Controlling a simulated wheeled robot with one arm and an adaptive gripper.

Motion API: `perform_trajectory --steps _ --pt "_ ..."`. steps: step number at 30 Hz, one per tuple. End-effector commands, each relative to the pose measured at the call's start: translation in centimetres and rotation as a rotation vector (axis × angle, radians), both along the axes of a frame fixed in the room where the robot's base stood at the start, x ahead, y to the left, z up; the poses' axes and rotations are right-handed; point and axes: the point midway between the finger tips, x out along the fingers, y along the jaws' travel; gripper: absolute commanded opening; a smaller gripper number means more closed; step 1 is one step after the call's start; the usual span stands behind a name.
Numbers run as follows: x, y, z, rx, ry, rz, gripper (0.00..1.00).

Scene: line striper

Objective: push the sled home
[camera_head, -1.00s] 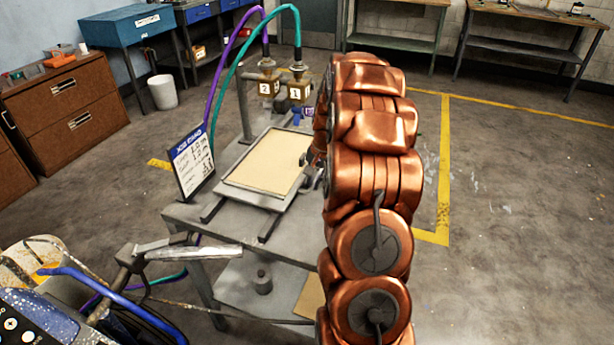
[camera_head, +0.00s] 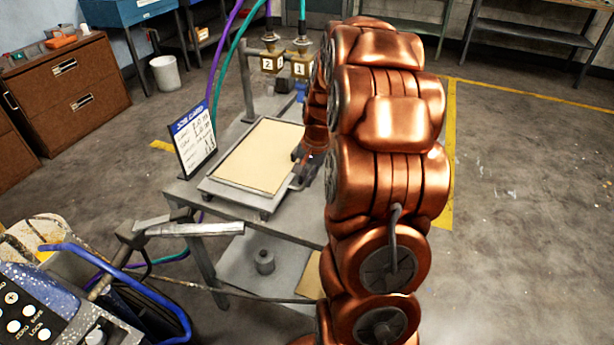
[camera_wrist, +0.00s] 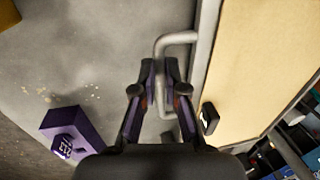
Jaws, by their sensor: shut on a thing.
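The sled (camera_head: 232,194) is a grey framed tray holding a flat tan board (camera_head: 258,152). It sits on the metal table at the near end of its rails, with a gap between it and the two numbered nozzles. In the wrist view the sled's edge (camera_wrist: 207,45) and tan board (camera_wrist: 250,75) fill the right side. A bent grey handle (camera_wrist: 165,42) stands out from the sled's side. My gripper (camera_wrist: 160,72) is shut on this handle. In the head view my copper arm hides most of the gripper and the handle.
Brass nozzles 2 (camera_head: 272,60) and 1 (camera_head: 301,66) with purple and teal hoses stand behind the sled. A job card (camera_head: 193,138) stands left of it. A purple block (camera_wrist: 72,132) lies on the table.

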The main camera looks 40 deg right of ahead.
Motion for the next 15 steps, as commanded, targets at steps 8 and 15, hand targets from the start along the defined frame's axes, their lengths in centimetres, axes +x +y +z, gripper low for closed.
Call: perform_trajectory --steps 8,15 --pt "-0.46 0.52 -0.47 0.014 0.018 0.005 0.23" --pt "-0.28 0.35 -0.28 0.01 0.011 0.003 0.37"
